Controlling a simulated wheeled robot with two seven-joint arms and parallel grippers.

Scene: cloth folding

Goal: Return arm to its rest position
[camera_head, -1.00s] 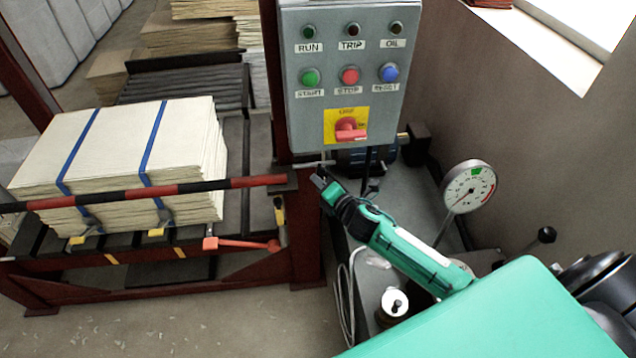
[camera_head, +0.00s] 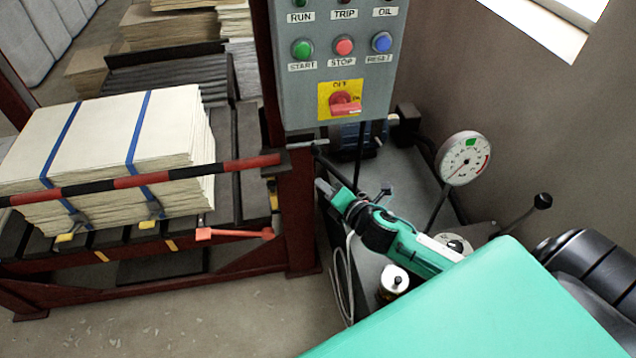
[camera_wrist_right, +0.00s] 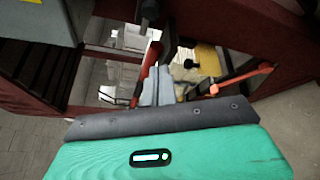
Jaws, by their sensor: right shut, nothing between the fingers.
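My right gripper (camera_head: 323,188) is shut and empty in the head view. It points up and left, below the grey control panel (camera_head: 338,62) and apart from it. It is just right of the dark red frame post (camera_head: 298,225). The green right arm reaches in from the lower right. In the right wrist view the two grey fingers (camera_wrist_right: 158,86) are together with nothing between them, in front of the dark red frame. My left gripper is not in view.
A strapped stack of cream sheets (camera_head: 90,140) lies on the frame at left, behind a red-and-black bar (camera_head: 165,180). A dial gauge (camera_head: 463,158), a black-knobbed lever (camera_head: 525,216) and a white-topped pot (camera_head: 394,280) stand near the arm. The floor at lower left is clear.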

